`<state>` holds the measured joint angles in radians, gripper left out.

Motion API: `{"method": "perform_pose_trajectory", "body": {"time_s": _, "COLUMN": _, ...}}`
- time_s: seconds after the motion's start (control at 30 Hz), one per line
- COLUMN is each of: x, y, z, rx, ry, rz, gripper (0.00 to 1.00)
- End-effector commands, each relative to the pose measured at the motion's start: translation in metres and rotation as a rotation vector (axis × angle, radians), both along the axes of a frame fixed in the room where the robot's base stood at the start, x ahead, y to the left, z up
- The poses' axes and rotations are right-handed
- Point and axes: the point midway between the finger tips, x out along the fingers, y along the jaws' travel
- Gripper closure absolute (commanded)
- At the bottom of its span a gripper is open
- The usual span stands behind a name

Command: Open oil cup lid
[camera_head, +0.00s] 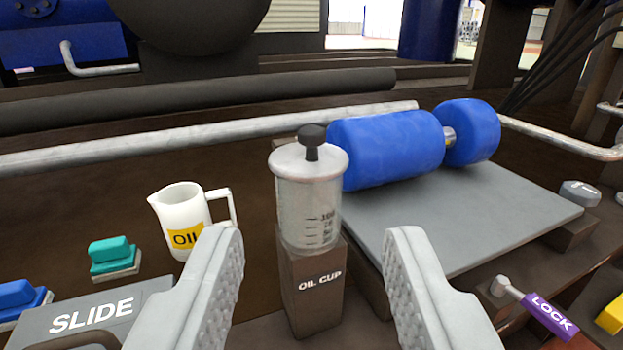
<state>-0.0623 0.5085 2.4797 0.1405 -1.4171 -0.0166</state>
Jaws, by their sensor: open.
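The oil cup (308,215) is a clear cylinder with measuring marks, standing upright on a brown block labelled OIL CUP (314,291). Its pale round lid (293,163) sits on top, with a black knob (312,138) at the middle. The lid rests on the cup's rim. My gripper (314,250) is open and empty. Its two grey fingers stand left and right of the cup in the picture, with visible gaps to it. The fingertips appear lower in the picture than the lid.
A white jug labelled OIL (181,215) stands left of the cup. A blue roller (390,148) lies on a grey plate (500,215) behind right. A purple LOCK lever (548,316), a SLIDE panel (95,315) and a teal button (112,252) are near the front.

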Motion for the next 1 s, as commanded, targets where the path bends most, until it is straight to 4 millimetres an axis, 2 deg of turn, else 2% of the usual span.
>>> {"method": "perform_pose_trajectory", "body": {"time_s": 0.1, "x": -0.002, "y": 0.000, "z": -0.012, "rx": -0.004, "ry": 0.000, "rz": -0.002, "gripper": 0.59}}
{"method": "perform_pose_trajectory", "body": {"time_s": 0.27, "x": 0.002, "y": 0.000, "z": -0.015, "rx": -0.005, "ry": -0.003, "rz": -0.002, "gripper": 0.59}}
{"method": "perform_pose_trajectory", "body": {"time_s": 0.37, "x": 0.013, "y": -0.001, "z": -0.014, "rx": -0.004, "ry": -0.003, "rz": -0.003, "gripper": 0.59}}
{"method": "perform_pose_trajectory", "body": {"time_s": 1.0, "x": 0.123, "y": -0.010, "z": -0.014, "rx": -0.005, "ry": -0.003, "rz": -0.003, "gripper": 0.59}}
